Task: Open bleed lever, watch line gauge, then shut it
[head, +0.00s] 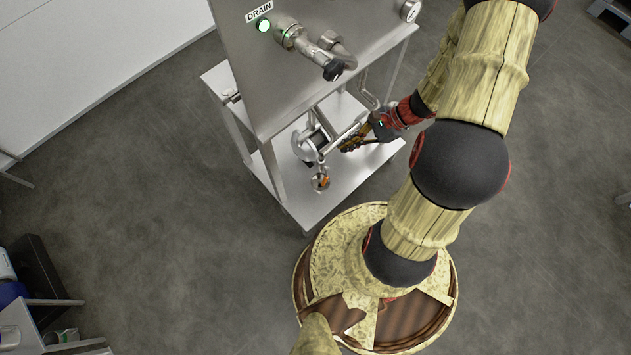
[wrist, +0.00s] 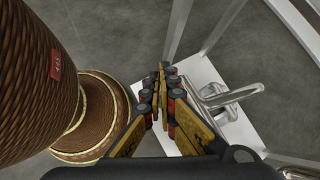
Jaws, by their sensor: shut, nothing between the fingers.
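My gripper (head: 350,144) is shut and empty, low beside the steel stand, at the near end of a horizontal steel pipe. In the wrist view its fingertips (wrist: 162,75) meet, with a bent steel bar (wrist: 232,97) to their right and apart from them. I cannot tell which part is the bleed lever.
The steel cabinet (head: 290,85) stands over a white lower shelf (head: 345,185), which holds a round steel fitting (head: 308,144). Grey floor (head: 150,200) is clear to the left. A cluttered bench (head: 35,325) is at lower left.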

